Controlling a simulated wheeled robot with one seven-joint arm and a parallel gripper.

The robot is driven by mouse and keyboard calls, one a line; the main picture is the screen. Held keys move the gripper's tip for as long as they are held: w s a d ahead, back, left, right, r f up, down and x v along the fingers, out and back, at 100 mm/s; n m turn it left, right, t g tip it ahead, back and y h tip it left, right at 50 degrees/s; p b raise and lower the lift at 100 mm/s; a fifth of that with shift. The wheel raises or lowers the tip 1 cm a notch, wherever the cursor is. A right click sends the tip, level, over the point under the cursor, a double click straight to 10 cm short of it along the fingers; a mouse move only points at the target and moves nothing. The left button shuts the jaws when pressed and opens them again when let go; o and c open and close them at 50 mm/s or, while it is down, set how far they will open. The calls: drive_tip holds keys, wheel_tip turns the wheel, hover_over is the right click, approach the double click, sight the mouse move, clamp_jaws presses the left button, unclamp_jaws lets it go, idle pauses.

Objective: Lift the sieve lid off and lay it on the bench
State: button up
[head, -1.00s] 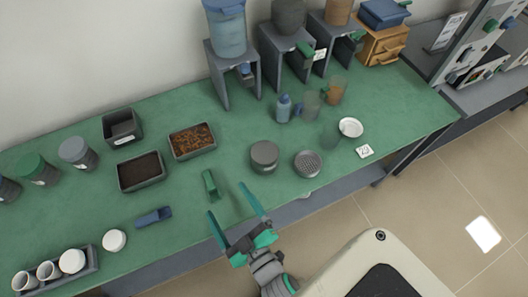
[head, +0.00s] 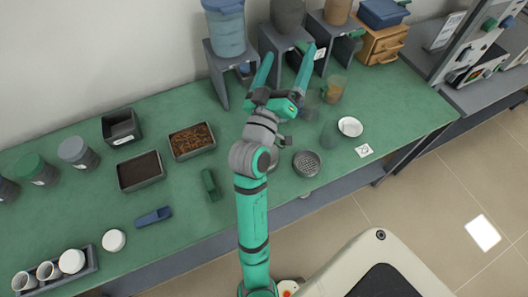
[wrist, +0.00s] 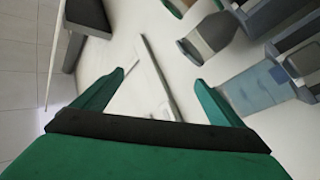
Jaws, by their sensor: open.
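A round grey perforated sieve-like piece (head: 307,163) lies on the green bench (head: 330,190), right of my arm. The dark grey round lidded container seen to its left one second ago is now hidden behind my arm. I cannot tell for sure which piece is the sieve lid. My gripper (head: 287,58) is open and empty, raised over the back of the bench before the grey stands. Its two green fingers also show spread in the wrist view (wrist: 159,82), with no bench piece between them.
Grey stands with hoppers (head: 226,38) and a wooden drawer box (head: 381,47) line the back. A white dish (head: 350,127), a brown-filled cup (head: 335,89), soil tray (head: 141,171), brown-filled tray (head: 192,140), green scoop (head: 211,185) and blue scoop (head: 154,216) occupy the bench.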

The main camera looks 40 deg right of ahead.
drive_tip(key=s+d+r+m+g, duration=0.2)
drive_tip(key=s+d+m+g, duration=0.4)
drive_tip(key=d+m+g, duration=0.3)
drive_tip(key=s+f+m+g+y, duration=0.2)
drive_tip(key=s+f+g+y, duration=0.15)
drive_tip(key=f+y, duration=0.2)
drive_tip(key=w+a+f+t+y, duration=0.1)
drive_tip(key=w+a+f+y, duration=0.2)
drive_tip(key=a+f+y, duration=0.5)
drive_tip(key=w+a+f+t+y, duration=0.1)
drive_tip(key=w+a+f+y, duration=0.25)
drive_tip(key=a, duration=0.85)
drive_tip(key=shift+g, duration=0.25)
drive_tip(key=shift+s+d+f, duration=0.15)
drive_tip(key=shift+f, duration=1.65)
drive_tip(key=shift+s+d+f, duration=0.1)
drive_tip(key=shift+d+f, duration=0.1)
drive_tip(key=shift+f, duration=1.55)
drive_tip(key=shift+s+d+f, duration=0.15)
drive_tip(key=shift+f, duration=1.65)
drive_tip(key=c, duration=1.1)
drive_tip(key=shift+w, duration=0.15)
drive_tip(key=shift+c, duration=0.2)
